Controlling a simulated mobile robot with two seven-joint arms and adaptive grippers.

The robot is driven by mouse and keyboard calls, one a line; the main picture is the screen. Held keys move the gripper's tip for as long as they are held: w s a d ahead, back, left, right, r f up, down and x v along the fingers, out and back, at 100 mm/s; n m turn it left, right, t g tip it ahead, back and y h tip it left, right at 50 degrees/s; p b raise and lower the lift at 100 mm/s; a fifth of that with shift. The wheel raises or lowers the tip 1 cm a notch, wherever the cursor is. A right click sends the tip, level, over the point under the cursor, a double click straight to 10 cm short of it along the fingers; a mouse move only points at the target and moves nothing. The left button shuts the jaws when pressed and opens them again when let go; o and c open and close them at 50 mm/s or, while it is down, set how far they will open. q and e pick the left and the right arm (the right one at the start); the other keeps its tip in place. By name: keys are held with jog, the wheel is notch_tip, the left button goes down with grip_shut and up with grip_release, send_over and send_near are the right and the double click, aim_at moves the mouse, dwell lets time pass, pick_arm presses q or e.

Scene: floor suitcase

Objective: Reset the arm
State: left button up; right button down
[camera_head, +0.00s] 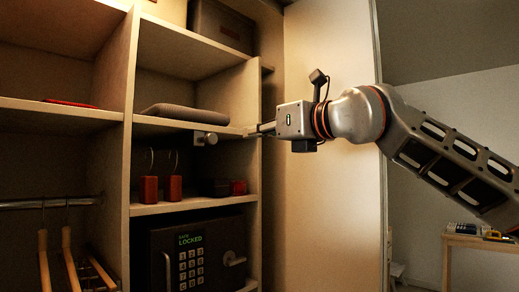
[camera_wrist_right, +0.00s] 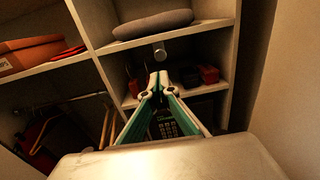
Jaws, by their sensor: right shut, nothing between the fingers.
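My right arm comes in from the right in the head view. Its gripper (camera_head: 258,129) points left at the wardrobe, in front of the shelf that carries a folded grey cloth. In the right wrist view the gripper's two fingers (camera_wrist_right: 158,80) meet at the tips with nothing between them. A short silver knob or peg (camera_head: 206,138) sits under that shelf, left of the fingertips and apart from them in the head view. My left gripper is not in view.
The wardrobe (camera_head: 131,110) holds a safe (camera_head: 195,254) reading "LOCKED", red blocks with hooks (camera_head: 173,188), a grey cloth (camera_head: 184,113) and hangers (camera_head: 69,255). A pale panel (camera_head: 325,220) stands behind my right arm. A small wooden table (camera_head: 470,240) stands at the right.

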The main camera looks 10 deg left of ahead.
jog(key=shift+s, duration=0.1)
notch_tip(320, 180, down, 21)
jog(key=s+a+m+g+y, duration=0.1)
jog(key=a+m+g+y, duration=0.2)
jog(key=m+g+y, duration=0.2)
jog(key=s+d+f+m+t+h, duration=0.1)
jog(key=d+f+m+t+h, duration=0.4)
jog(key=f+m, duration=0.55)
jog(key=d+f+m+t+h, duration=0.1)
jog(key=d+f+m+t, duration=0.2)
jog(key=d+f+m, duration=0.7)
jog(key=s+d+f+m+t+h, duration=0.1)
jog(key=d+f+m+t+h, duration=0.4)
jog(key=f, duration=1)
jog(key=s+d+f+m+g+h, duration=0.2)
jog(key=s+d+f+m, duration=0.1)
jog(key=s+f, duration=0.6)
jog(key=s+d+f+m+g+h, duration=0.1)
jog(key=s+d+f+m+g, duration=0.2)
jog(key=s+d+f, duration=0.3)
jog(key=s+d+f+m+g+h, duration=0.2)
jog(key=s+d+f+m+g, duration=0.1)
jog(key=s+f, duration=1)
notch_tip(320, 180, down, 5)
jog(key=shift+d+r+m+h+p, duration=0.25)
jog(key=shift+d+m+p, duration=0.3)
jog(key=shift+m, duration=0.6)
jog(key=shift+d, duration=0.1)
